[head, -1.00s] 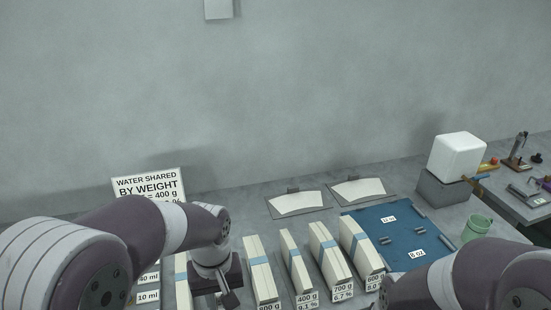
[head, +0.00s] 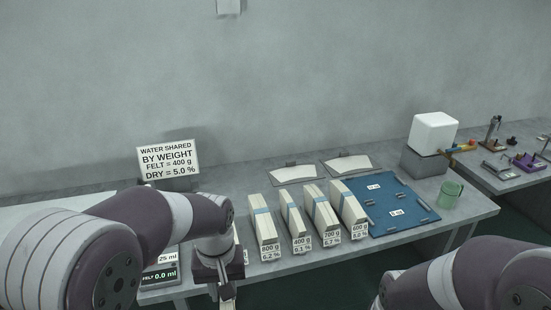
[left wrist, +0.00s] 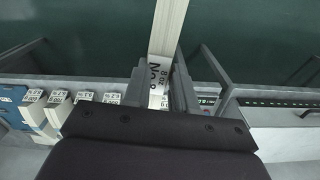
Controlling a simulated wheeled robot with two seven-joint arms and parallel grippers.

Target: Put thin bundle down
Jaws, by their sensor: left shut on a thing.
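My left gripper (left wrist: 163,88) is shut on a thin cream bundle (left wrist: 168,35), whose near end bears dark print, in the left wrist view. The bundle runs away from the fingers, over dark green floor. In the head view the left gripper (head: 227,292) hangs at the table's front edge, and little of the held bundle can be made out. Standing in a row on the table are the 800 g bundle (head: 262,222), the narrow 400 g bundle (head: 292,217), the 700 g bundle (head: 320,213) and the 600 g bundle (head: 347,205). My right gripper is out of view.
A blue mat (head: 400,215) lies right of the row, with a green cup (head: 450,194) beyond it. Two pale curved pieces (head: 347,165) lie behind. A sign (head: 168,164) stands at the back left. A readout (head: 160,275) sits left of my gripper.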

